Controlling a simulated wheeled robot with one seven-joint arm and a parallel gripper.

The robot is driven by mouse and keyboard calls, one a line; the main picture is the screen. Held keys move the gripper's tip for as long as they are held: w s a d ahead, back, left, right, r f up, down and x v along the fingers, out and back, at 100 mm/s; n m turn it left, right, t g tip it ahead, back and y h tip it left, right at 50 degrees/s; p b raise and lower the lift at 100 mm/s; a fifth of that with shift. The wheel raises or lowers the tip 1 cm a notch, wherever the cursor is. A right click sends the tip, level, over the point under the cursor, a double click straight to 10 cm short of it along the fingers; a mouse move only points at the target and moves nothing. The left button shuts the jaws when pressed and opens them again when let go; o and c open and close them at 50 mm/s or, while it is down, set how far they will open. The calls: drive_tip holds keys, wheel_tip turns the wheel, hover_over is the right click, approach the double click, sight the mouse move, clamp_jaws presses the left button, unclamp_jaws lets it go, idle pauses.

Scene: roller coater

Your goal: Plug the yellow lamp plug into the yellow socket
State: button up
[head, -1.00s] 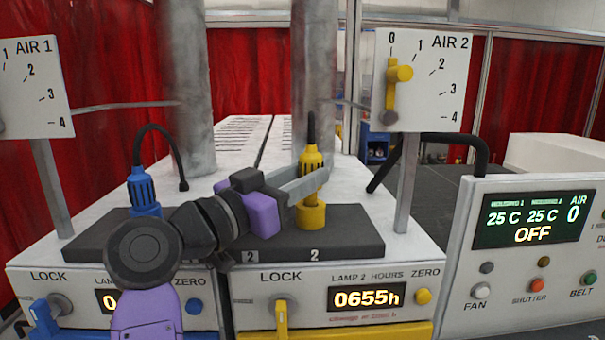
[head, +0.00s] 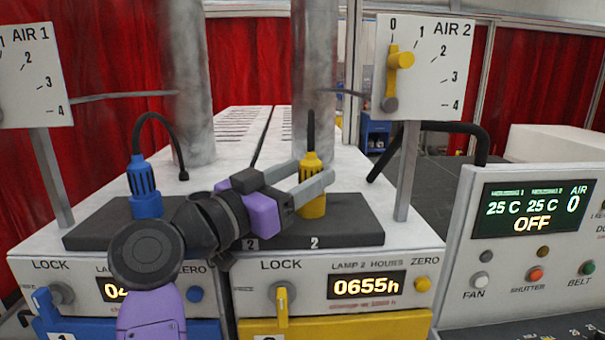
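The yellow lamp plug (head: 310,158) stands upright in the yellow socket (head: 313,211) on the dark block marked 2, its black cable rising from the top. The plug sits low, with no gap visible above the socket. My gripper (head: 314,172) is open, coming from the left. Its two grey fingers are spread apart, one behind the plug and one crossing in front. The near finger hides part of the plug and the join with the socket.
A blue plug (head: 143,178) stands on the left block. Two grey columns (head: 314,80) rise behind. The AIR 2 panel (head: 425,65) on its post and the control panel (head: 525,240) stand to the right. A yellow lock lever (head: 282,305) is below.

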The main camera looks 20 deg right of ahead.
drive_tip(key=shift+f, duration=0.1)
drive_tip(key=shift+s+a+f+b, duration=0.1)
drive_tip(key=shift+a+f+b, duration=0.05)
drive_tip(key=shift+a+b, duration=0.2)
drive_tip(key=b+v, duration=0.1)
drive_tip(key=v, duration=0.2)
drive_tip(key=b+v, duration=0.1)
drive_tip(key=v, duration=0.3)
drive_tip(key=shift+r, duration=0.25)
